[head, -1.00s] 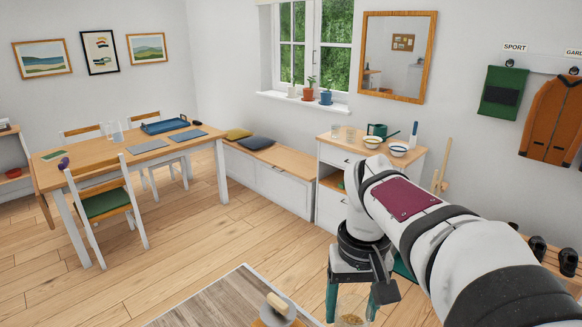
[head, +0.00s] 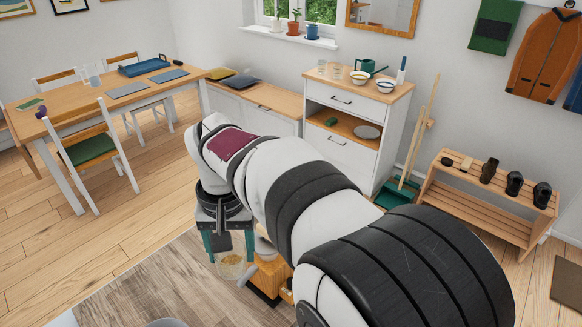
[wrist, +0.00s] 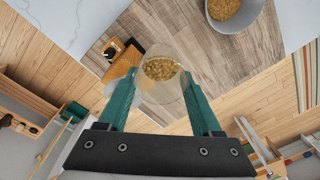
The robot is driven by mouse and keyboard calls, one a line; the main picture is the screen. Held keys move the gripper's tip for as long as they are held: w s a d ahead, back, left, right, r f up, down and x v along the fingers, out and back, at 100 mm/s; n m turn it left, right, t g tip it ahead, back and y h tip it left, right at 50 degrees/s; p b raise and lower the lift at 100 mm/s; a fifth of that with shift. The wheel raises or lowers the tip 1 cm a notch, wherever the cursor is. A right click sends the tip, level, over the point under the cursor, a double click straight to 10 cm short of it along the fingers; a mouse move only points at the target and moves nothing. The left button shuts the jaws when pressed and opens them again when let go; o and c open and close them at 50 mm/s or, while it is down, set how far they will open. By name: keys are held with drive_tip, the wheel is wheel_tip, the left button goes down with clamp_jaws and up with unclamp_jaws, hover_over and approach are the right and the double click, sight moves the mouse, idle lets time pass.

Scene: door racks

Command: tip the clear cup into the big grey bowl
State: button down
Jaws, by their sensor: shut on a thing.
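My gripper (head: 230,240) has teal fingers and is shut on the clear cup (head: 230,268), which holds golden-brown grains. In the wrist view my gripper (wrist: 162,105) has the cup (wrist: 177,92) between its fingertips, with the grains low inside it. The cup looks about upright. The big grey bowl (wrist: 213,21) is at the top right of the wrist view, apart from the cup, with similar grains in it. A grey rim, likely this bowl (head: 166,323), just shows at the bottom edge of the head view.
The cup is over a grey-brown wooden tabletop (head: 150,285). A wooden item (head: 270,275) with a pale rounded part stands close to the right of the cup, partly hidden by my arm. Bare tabletop lies between the cup and the bowl.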

drive_tip(key=s+a+f+g+y, duration=0.2)
drive_tip(key=s+a+f+y, duration=0.1)
drive_tip(key=a+y, duration=0.5)
drive_tip(key=s+a+f+g+y, duration=0.3)
drive_tip(key=s+a+y, duration=0.3)
drive_tip(key=y, duration=0.7)
drive_tip(key=shift+s+a+f+m+g+y, duration=0.2)
drive_tip(key=shift+a+f+m+g+y, duration=0.15)
drive_tip(key=shift+a, duration=0.75)
drive_tip(key=shift+r, duration=0.15)
wheel_tip(320, 180, up, 2)
drive_tip(key=shift+r, duration=0.25)
drive_tip(key=shift+f, duration=0.1)
